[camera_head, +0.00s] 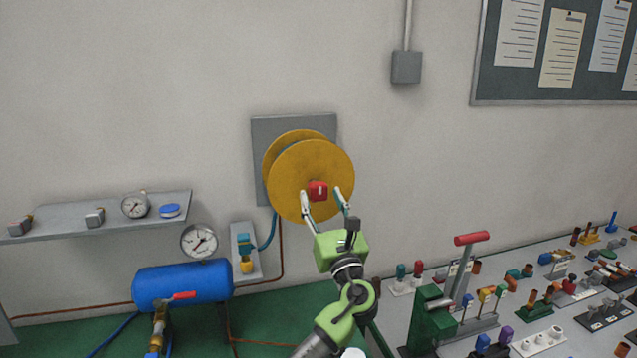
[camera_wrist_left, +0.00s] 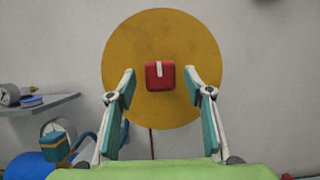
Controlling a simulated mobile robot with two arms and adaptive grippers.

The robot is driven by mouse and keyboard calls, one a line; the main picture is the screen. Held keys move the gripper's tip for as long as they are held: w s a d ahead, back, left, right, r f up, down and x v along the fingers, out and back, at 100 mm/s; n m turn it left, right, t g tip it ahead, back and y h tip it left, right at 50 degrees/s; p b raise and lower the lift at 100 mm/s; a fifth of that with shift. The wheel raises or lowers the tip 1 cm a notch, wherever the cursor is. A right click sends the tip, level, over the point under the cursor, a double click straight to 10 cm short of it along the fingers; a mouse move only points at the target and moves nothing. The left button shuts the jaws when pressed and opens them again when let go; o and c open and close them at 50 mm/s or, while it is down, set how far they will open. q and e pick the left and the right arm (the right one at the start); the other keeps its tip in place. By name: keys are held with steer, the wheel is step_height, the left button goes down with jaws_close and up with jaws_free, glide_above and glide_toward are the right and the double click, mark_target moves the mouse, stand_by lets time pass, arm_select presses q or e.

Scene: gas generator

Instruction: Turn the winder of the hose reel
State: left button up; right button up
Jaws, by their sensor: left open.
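The hose reel (camera_head: 289,190) is a yellow double disc on a grey wall plate (camera_head: 268,130). Its winder, a red block (camera_head: 318,190), sits at the middle of the front disc. In the left wrist view the red winder (camera_wrist_left: 160,75) has a white mark on its upper part, and the yellow disc (camera_wrist_left: 160,30) fills the upper middle. My left gripper (camera_head: 323,191) is open, with one finger on each side of the winder. In the left wrist view the left gripper's fingertips (camera_wrist_left: 161,78) stand apart from the winder, with gaps on both sides. My right gripper is not in view.
A blue tank (camera_head: 182,285) with a red-handled valve stands at the lower left, below a pressure gauge (camera_head: 199,241). A crowded bench (camera_head: 560,335) with a red-handled lever (camera_head: 471,239) lies to the right. A blue hose hangs beside the reel.

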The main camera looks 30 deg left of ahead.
mark_target(320, 195)
arm_select(q)
steer(key=shift+p+x, duration=0.4)
steer(key=shift+x, duration=1.25)
steer(key=c, duration=1.1)
steer(key=shift+f, duration=0.1)
